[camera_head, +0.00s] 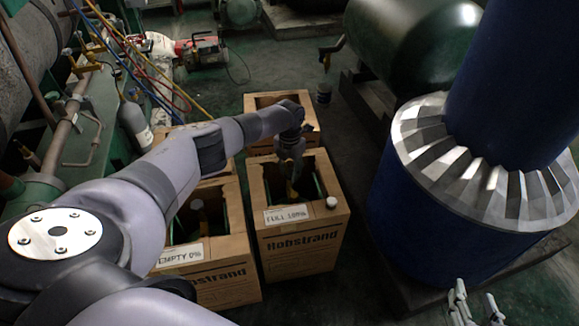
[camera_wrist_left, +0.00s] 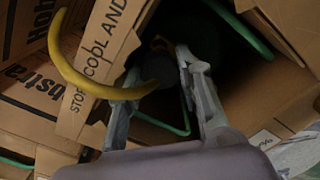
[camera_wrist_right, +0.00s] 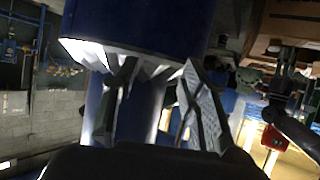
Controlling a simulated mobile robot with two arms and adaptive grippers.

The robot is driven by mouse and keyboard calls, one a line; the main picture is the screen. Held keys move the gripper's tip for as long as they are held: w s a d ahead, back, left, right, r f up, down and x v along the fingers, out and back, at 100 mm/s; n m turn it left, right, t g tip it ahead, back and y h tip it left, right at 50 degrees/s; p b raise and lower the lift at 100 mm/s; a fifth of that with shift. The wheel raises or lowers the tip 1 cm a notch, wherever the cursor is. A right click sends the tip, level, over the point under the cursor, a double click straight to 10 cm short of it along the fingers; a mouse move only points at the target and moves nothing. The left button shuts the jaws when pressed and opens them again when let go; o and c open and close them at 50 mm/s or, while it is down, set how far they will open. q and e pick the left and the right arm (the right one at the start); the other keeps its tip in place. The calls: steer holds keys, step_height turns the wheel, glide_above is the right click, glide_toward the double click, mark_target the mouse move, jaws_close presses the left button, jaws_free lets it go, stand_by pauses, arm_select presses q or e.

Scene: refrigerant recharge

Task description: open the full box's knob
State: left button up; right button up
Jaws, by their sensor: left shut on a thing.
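The full box (camera_head: 300,251) is a cardboard carton labelled "FULL 100%", with an open top. My left gripper (camera_head: 291,168) points down into its opening. In the left wrist view my left gripper (camera_wrist_left: 160,78) has its fingers around a dark grey rounded knob (camera_wrist_left: 159,66) inside the carton, shut on it; the contact is shadowed. A yellow hose (camera_wrist_left: 75,76) curves in from the left and passes by the left finger. My right gripper (camera_head: 474,308) is empty at the lower right; its fingers stand apart in the right wrist view (camera_wrist_right: 160,105).
The empty box (camera_head: 212,284), labelled "EMPTY 0%", stands directly left of the full box. More cartons (camera_head: 263,101) stand behind. A small white cap (camera_head: 331,202) sits on the full box's rim. A large blue column (camera_head: 420,210) with a slatted metal collar stands at the right.

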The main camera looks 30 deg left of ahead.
arm_select(q)
steer(key=n+p, duration=0.1)
steer(key=n, duration=0.2)
steer(key=shift+r+n, duration=0.15)
steer(key=shift+n, duration=0.25)
steer(key=n+p, duration=0.1)
steer(key=n, duration=0.2)
steer(key=shift+n+p, duration=0.4)
steer(key=shift+n, duration=0.4)
arm_select(e)
steer(key=s+d+f+g+h, duration=0.1)
steer(key=s+d+f+g, duration=0.1)
steer(key=s, duration=0.4)
steer(key=s+d+f+g+h, duration=0.1)
steer(key=s+d+f+g, duration=0.1)
steer(key=s+f+g, duration=0.3)
steer(key=shift+s+d+f+g, duration=0.3)
steer(key=shift+s+g, duration=0.4)
steer(key=shift+s, duration=0.45)
arm_select(q)
steer(key=o, duration=1.2)
steer(key=shift+c, duration=0.2)
